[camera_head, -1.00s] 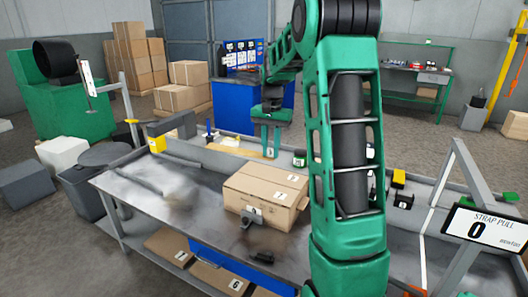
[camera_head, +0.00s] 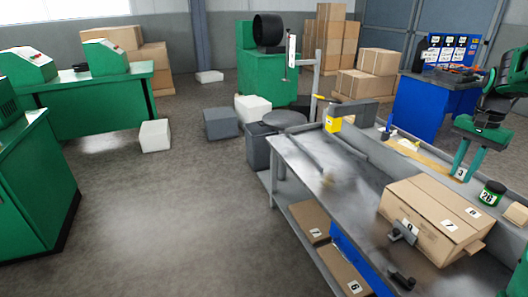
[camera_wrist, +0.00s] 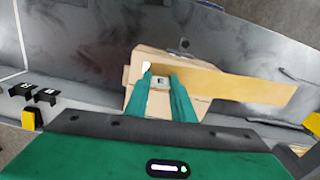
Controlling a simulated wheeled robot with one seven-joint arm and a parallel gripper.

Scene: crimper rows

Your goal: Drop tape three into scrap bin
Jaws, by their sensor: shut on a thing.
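My gripper (camera_head: 465,165) is shut on a long tan tape strip (camera_head: 418,154) with a small number tag, which looks like 3, between the fingers. The gripper is over the bench, behind the cardboard box (camera_head: 432,207). In the wrist view, the strip (camera_wrist: 235,84) runs out to the right from between the fingertips (camera_wrist: 160,78), above the box. A dark grey bin (camera_head: 258,150) stands on the floor beyond the bench's left end, well left of the gripper. A grey disc covers part of it, and I see no label on it.
The grey bench (camera_head: 310,175) has a yellow item (camera_head: 333,124) near its far left corner. A green tub (camera_head: 492,193) marked 26 stands right of the gripper. A grey block (camera_head: 221,123) and a white block (camera_head: 155,135) lie on the floor. Open floor lies left of the bench.

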